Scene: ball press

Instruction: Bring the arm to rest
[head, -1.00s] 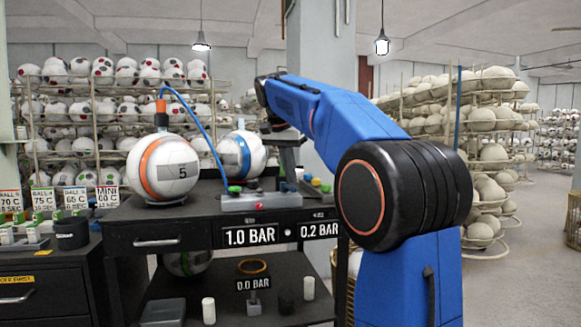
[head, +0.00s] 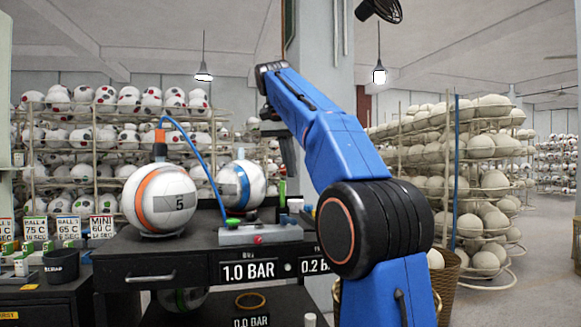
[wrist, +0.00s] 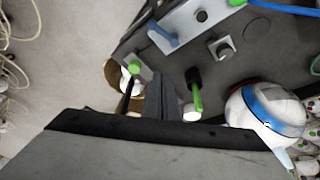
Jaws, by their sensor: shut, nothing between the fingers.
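My blue arm rises from the lower right in the head view and reaches to the left over the bench. My gripper (head: 288,170) hangs from the arm's end above the back right of the bench, beside the blue-striped ball (head: 241,184). In the wrist view its dark fingers (wrist: 164,95) are together with nothing between them. The blue-striped ball also shows in the wrist view (wrist: 266,110), to the right of the fingers. The orange-striped ball marked 5 (head: 160,199) sits on the bench at left, with an orange fitting and blue hose on top.
The dark bench (head: 150,262) carries a grey control block (head: 259,235) with coloured knobs and a 1.0 BAR display (head: 249,272). A wicker basket (head: 446,272) stands right of the bench. Ball racks (head: 490,150) fill the back. Open floor lies to the right.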

